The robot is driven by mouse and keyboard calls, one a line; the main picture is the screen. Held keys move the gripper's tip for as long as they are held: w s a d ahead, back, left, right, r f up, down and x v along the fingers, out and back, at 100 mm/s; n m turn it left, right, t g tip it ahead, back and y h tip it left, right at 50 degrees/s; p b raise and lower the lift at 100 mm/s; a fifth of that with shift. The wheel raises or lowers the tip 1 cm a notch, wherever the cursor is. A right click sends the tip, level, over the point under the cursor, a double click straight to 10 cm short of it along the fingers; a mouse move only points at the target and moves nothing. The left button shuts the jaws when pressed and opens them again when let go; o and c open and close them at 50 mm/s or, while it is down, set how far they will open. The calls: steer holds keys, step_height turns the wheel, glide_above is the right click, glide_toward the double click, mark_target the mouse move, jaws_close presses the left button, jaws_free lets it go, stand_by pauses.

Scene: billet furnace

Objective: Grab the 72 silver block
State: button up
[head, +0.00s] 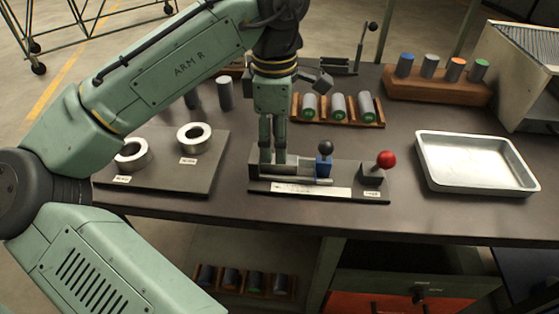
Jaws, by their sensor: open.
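No marking "72" is readable, so I cannot tell which piece is the 72 silver block. Silver-grey cylinders with green ends (338,106) lie in a wooden rack behind my gripper. Two plain grey cylinders (224,93) stand left of it, partly behind my arm. My gripper (272,160) points down, open, at the left end of a dark fixture (375,195) with a blue block (323,167) and a black-knobbed lever. The fingertips overlap the fixture's left part; contact cannot be told. Nothing shows clearly between the fingers.
Two silver rings (194,137) with small labels sit on a dark plate at left. A red knob (386,159) stands on the fixture's right end. An empty metal tray (476,163) is at right. A wooden block (437,88) holds several colour-topped cylinders behind it.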

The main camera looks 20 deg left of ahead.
steer(key=f, duration=0.4)
steer(key=shift+w+d+f+p, duration=0.1)
steer(key=shift+d+f+p, duration=0.1)
steer(key=shift+d+p, duration=0.15)
steer(key=shift+c, duration=0.2)
jaws_close()
stand_by(0.3)
